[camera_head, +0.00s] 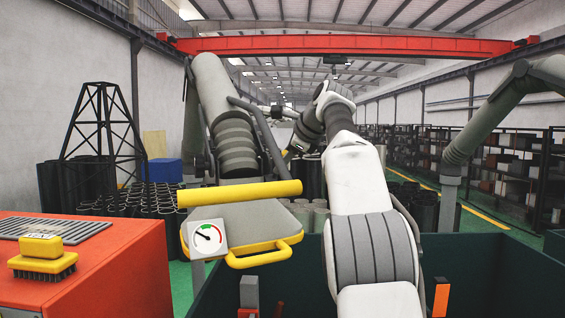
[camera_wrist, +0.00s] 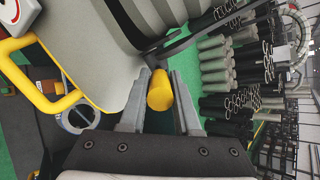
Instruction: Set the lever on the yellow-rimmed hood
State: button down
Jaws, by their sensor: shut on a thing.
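The yellow-rimmed hood (camera_head: 245,222) hangs left of my arm in the head view, with a yellow front bar, a yellow loop handle and a dial gauge (camera_head: 207,237). Its grey panel (camera_wrist: 90,45) fills the upper left of the wrist view. A dark lever arm (camera_wrist: 178,46) ends in a yellow cylindrical grip (camera_wrist: 159,92), also a small yellow patch in the head view (camera_head: 286,155). My gripper (camera_wrist: 161,80) is shut on this grip, one finger on either side. In the head view the gripper is mostly hidden beyond the hood and my white arm.
A ribbed grey duct (camera_head: 235,140) rises above the hood. A red cabinet (camera_head: 110,265) with a yellow brush (camera_head: 43,258) stands at left. A dark green bin (camera_head: 480,270) is below right. Dark cylinders (camera_head: 145,200) stand on the floor behind.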

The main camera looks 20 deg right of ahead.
jog(key=shift+r, duration=0.1)
jog(key=c, duration=0.6)
grip_release()
jog(key=v, duration=1.7)
jog(key=shift+s+d, duration=0.1)
jog(key=shift+s, duration=0.15)
jog(key=shift+c, duration=0.3)
